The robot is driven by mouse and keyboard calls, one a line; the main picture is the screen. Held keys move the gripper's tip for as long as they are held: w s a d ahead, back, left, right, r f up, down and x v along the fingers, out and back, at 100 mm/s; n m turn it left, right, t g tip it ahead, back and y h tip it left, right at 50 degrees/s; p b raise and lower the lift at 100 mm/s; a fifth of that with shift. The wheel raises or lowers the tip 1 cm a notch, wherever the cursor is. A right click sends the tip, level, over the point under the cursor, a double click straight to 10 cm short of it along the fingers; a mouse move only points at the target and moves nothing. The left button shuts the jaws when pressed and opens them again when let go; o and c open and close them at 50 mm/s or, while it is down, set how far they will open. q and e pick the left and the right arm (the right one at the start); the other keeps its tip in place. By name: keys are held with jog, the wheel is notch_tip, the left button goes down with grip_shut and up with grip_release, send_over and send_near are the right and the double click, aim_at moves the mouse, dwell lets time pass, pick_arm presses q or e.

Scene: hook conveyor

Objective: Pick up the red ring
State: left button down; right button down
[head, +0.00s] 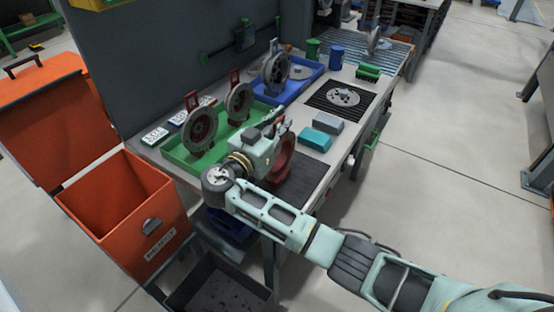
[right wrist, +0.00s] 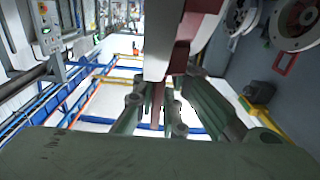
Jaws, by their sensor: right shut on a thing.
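The red ring (head: 284,160) stands upright above the dark ribbed mat at the front of the workbench, partly hidden behind my right gripper (head: 276,132). My right gripper is shut on it at its upper part. In the right wrist view, a red and pale grey piece (right wrist: 196,32) sits between the green fingers of the gripper (right wrist: 157,108). I cannot tell whether the ring touches the mat. My left gripper is not in view.
A teal block (head: 314,140) and a grey block (head: 327,122) lie to the right. An orange bin (head: 120,205) stands left of the bench.

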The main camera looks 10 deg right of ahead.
jog(key=shift+s+d+f, duration=0.15)
jog(key=shift+d+f, duration=0.05)
dwell(0.4)
